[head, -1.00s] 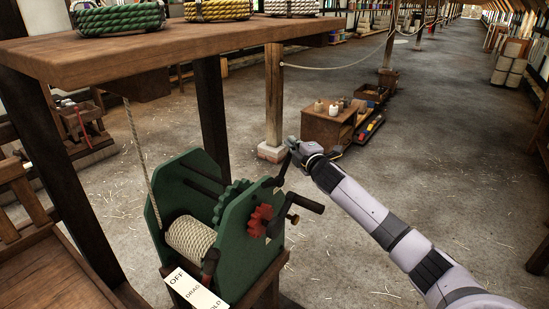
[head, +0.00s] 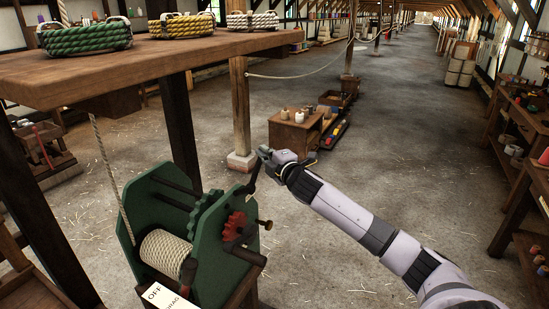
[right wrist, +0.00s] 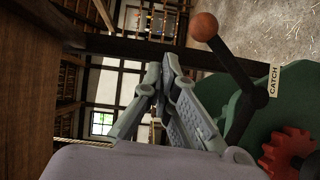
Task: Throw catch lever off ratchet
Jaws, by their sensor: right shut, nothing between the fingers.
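The catch lever is a black bent arm with an orange-brown ball knob, beside a CATCH label in the right wrist view (right wrist: 236,72). In the head view the lever (head: 253,181) rises at the back of the green winch (head: 208,245). The red ratchet wheel (head: 235,224) is on the winch's side and also shows in the right wrist view (right wrist: 287,152). My right gripper (head: 263,153) is shut and empty beside the lever's upper part. Its fingers (right wrist: 168,72) point past the lever, left of the knob. I cannot tell whether the catch touches the ratchet teeth. My left gripper is out of view.
A black crank handle (head: 246,255) and a brass knob (head: 266,225) stick out from the winch. A rope drum (head: 166,250) and an OFF/DRAG plate (head: 160,297) sit in front. A wooden bench with rope coils (head: 175,60) overhangs the left.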

